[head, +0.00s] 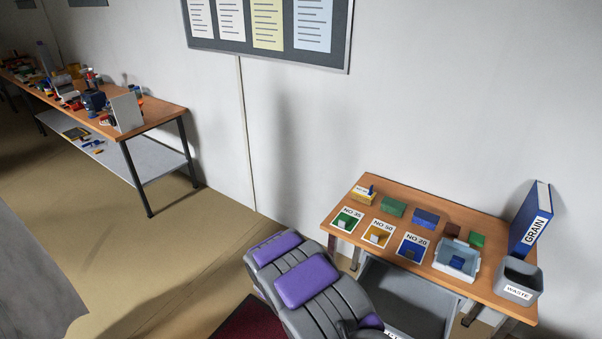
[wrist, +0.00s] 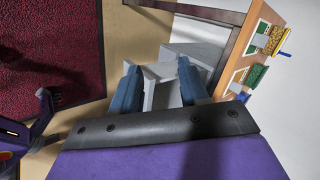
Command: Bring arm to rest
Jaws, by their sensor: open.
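My gripper (wrist: 157,70) shows in the wrist view with its two blue fingers apart. Pale grey shapes show between and behind the fingers; I cannot tell whether they touch them. No held object can be made out. My arm, with grey and purple covers, is folded low in the head view, left of the small wooden table (head: 405,190). My gripper cannot be made out in the head view.
The table holds labelled cards, coloured blocks, a pale blue tray (head: 441,270), a grey waste bin (head: 518,283) and a blue GRAIN binder (head: 531,218). A cluttered workbench (head: 160,113) stands at the far left. Open floor (head: 150,250) lies between.

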